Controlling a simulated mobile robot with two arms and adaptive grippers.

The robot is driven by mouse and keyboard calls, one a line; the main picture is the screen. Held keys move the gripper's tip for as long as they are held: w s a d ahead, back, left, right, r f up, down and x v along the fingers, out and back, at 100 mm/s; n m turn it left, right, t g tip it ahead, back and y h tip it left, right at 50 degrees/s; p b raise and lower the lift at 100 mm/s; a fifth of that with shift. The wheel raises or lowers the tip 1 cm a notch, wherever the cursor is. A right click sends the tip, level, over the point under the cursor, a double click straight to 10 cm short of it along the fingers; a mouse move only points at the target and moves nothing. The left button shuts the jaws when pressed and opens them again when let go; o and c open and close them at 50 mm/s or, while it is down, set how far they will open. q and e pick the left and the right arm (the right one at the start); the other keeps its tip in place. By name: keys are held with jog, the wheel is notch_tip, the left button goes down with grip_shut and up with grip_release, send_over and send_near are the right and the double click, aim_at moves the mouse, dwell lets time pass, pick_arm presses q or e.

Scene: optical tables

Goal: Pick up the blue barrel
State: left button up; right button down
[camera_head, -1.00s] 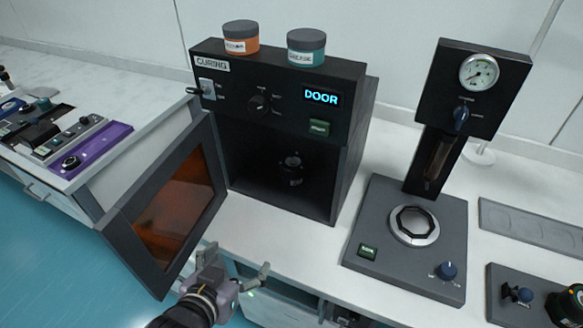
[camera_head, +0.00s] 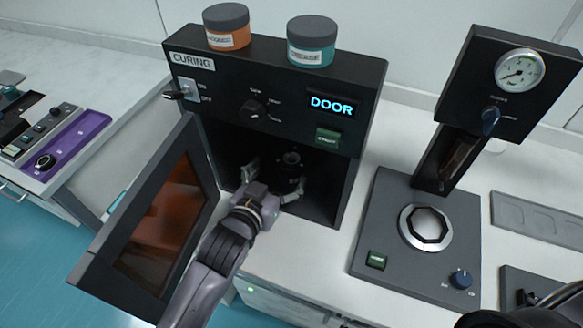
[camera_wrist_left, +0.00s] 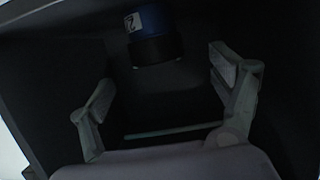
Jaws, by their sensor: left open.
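The barrel (camera_head: 289,174) stands upright inside the dark chamber of the curing oven and looks nearly black in the head view. In the left wrist view, the barrel (camera_wrist_left: 151,38) shows a blue body with a white label and a black lower part, near the top of the picture. My left gripper (camera_head: 272,184) reaches into the oven opening with its fingers spread. In the left wrist view my left gripper (camera_wrist_left: 163,82) is open and empty, with the barrel beyond the fingertips and between their lines.
The curing oven (camera_head: 225,85) has its door (camera_head: 150,215) swung open at the left, close to my left arm. Orange (camera_head: 227,27) and teal (camera_head: 311,42) jars stand on top. A press with a gauge (camera_head: 420,265) stands to the right.

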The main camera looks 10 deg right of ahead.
aim_at(291, 159)
pick_arm(q)
jog(key=shift+x, duration=1.2)
jog(key=shift+w+d+r, duration=0.1)
jog(key=shift+w+d, duration=0.05)
jog(key=shift+w, duration=0.05)
jog(key=p+x, duration=0.1)
jog(key=x, duration=0.3)
jog(key=shift+d+r, duration=0.1)
jog(key=shift+d, duration=0.15)
jog(key=shift+w+d, duration=0.15)
pick_arm(e)
jog(key=shift+w+a+r, duration=0.15)
jog(key=shift+w+r, duration=0.5)
jog(key=shift+w, duration=0.2)
pick_arm(q)
jog(key=c, duration=1.4)
pick_arm(e)
jog(key=shift+w, duration=0.25)
